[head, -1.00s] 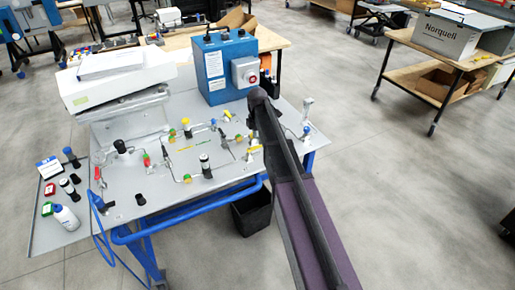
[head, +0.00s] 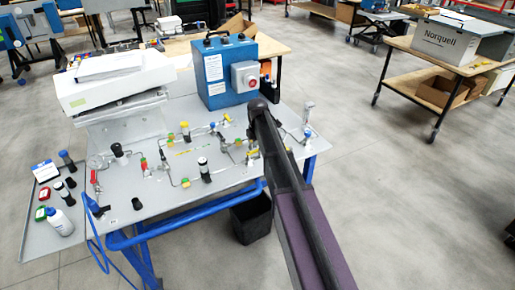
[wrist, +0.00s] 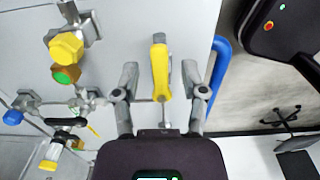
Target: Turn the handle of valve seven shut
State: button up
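A yellow lever handle (wrist: 160,72) stands out in the wrist view, lengthwise along my fingers; I cannot read a valve number on it. My gripper (wrist: 159,72) is open, with one finger on each side of this handle and a visible gap on both sides. Nothing is held. A metal stem (wrist: 167,115) shows just below the handle. In the head view my arm hides the gripper and this handle. The grey panel table (head: 150,205) carries the pipework with several valves.
Left in the wrist view are a yellow knob (wrist: 66,46), a green-tipped fitting (wrist: 66,74), a blue cap (wrist: 12,117) and a black lever (wrist: 66,122). A blue box (head: 226,75) with a red button stands behind the pipework. A black bin (head: 250,220) is below the table.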

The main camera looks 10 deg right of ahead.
grip_shut()
jog(key=shift+s+m, duration=0.15)
jog(key=shift+m, duration=0.15)
jog(key=m, duration=0.1)
jog(key=s+m, duration=0.1)
jog(key=m, duration=0.2)
jog(key=shift+s+m, duration=0.4)
jog(key=m, duration=0.1)
jog(key=s+m, duration=0.1)
jog(key=m, duration=0.3)
jog(key=shift+s+a, duration=0.35)
jog(key=shift+a, duration=0.05)
jog(key=m, duration=0.2)
jog(key=a+m, duration=0.1)
jog(key=m, duration=0.1)
jog(key=shift+s, duration=0.4)
jog(key=shift+s+a+m, duration=0.15)
jog(key=shift+a+m, duration=0.15)
jog(key=shift+m, duration=0.6)
jog(key=shift+s+a+m, duration=0.1)
jog(key=shift+a+m, duration=0.15)
jog(key=shift+m, duration=0.65)
